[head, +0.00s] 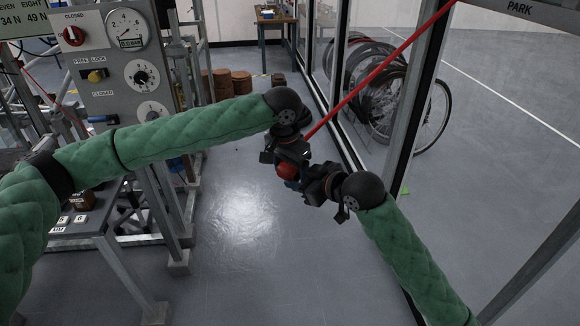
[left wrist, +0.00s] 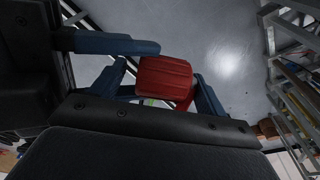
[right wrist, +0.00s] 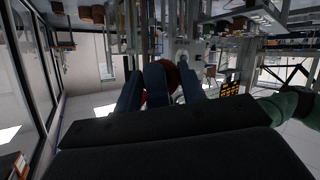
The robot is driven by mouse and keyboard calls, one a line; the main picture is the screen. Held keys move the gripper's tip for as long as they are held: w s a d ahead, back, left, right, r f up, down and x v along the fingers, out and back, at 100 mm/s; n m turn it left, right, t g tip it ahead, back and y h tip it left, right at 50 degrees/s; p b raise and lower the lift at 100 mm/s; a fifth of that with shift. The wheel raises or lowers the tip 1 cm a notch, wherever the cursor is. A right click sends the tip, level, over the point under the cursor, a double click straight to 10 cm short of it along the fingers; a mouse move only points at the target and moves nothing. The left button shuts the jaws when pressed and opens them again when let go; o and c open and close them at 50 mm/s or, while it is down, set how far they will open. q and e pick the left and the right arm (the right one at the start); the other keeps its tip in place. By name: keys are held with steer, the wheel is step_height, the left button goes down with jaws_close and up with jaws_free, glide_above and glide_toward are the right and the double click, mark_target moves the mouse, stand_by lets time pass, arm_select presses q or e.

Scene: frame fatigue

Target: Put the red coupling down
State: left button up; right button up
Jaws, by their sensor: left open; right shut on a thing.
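The red coupling (head: 287,171) is a ribbed red piece held in mid-air between my two grippers. In the left wrist view, the coupling (left wrist: 165,77) lies between the spread blue fingers of my left gripper (left wrist: 162,90), which is open around it. My right gripper (head: 304,179) is shut on the coupling from the lower right side. In the right wrist view, blue fingers partly hide the coupling (right wrist: 173,78). Its far end and the exact finger contact are hidden.
A grey panel (head: 105,65) with gauges and knobs stands on a metal frame at left. Glass partitions with metal posts rise at right, with bicycles (head: 400,90) behind. A red bar (head: 380,67) slopes up right from near the grippers. The floor below (head: 245,225) is clear.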

arm_select(q)
steer(key=c, duration=1.1)
steer(key=shift+c, duration=0.3)
arm_select(e)
steer(key=o, duration=1.2)
steer(key=shift+c, duration=0.2)
